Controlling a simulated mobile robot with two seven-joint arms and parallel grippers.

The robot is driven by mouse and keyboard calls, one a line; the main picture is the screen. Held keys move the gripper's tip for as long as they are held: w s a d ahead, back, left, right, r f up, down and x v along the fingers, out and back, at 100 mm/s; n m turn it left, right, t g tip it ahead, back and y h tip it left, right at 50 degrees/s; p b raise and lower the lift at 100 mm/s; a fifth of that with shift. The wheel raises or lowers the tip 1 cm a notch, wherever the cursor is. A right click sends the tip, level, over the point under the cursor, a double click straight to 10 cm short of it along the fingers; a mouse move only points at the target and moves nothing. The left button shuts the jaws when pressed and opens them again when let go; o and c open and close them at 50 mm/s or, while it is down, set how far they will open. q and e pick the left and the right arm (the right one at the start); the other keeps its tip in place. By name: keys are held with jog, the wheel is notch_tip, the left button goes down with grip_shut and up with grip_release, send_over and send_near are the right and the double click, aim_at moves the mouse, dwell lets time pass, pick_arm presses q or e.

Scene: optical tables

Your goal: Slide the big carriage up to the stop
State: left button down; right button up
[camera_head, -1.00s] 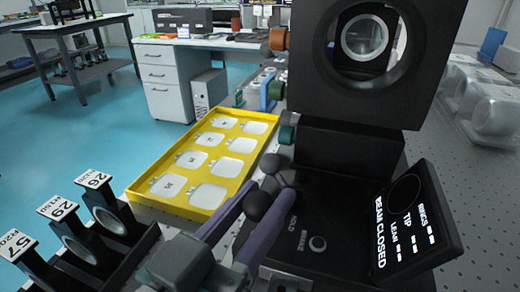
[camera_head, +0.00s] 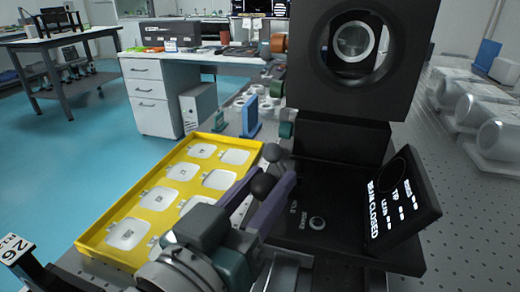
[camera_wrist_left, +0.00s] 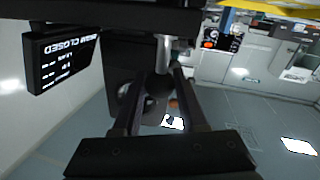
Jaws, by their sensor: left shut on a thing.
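The big carriage is a tall black block (camera_head: 345,125) with a round glass aperture, on a black base marked with small white lettering. A tilted panel (camera_head: 385,215) on it reads BEAM CLOSED. My left gripper (camera_head: 268,182) has its purple fingers around a black ball knob (camera_head: 263,186) at the carriage's near left side. In the left wrist view the knob (camera_wrist_left: 158,83) sits between the two fingers, under a silver rod. I cannot tell which part is the stop. My right gripper is not in view.
A yellow tray (camera_head: 88,243) with pale square pieces lies left of the carriage. A blue upright piece (camera_head: 250,115) stands beyond it. Translucent cylinders (camera_head: 500,140) are at the right. A labelled mount (camera_head: 18,250) is at the lower left. Perforated tabletop (camera_head: 450,230) shows at right.

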pick_arm(q)
jog(key=shift+c, duration=2.3)
grip_release()
jog(key=shift+s, duration=0.1)
jog(key=p+v, duration=0.1)
jog(key=v, duration=0.9)
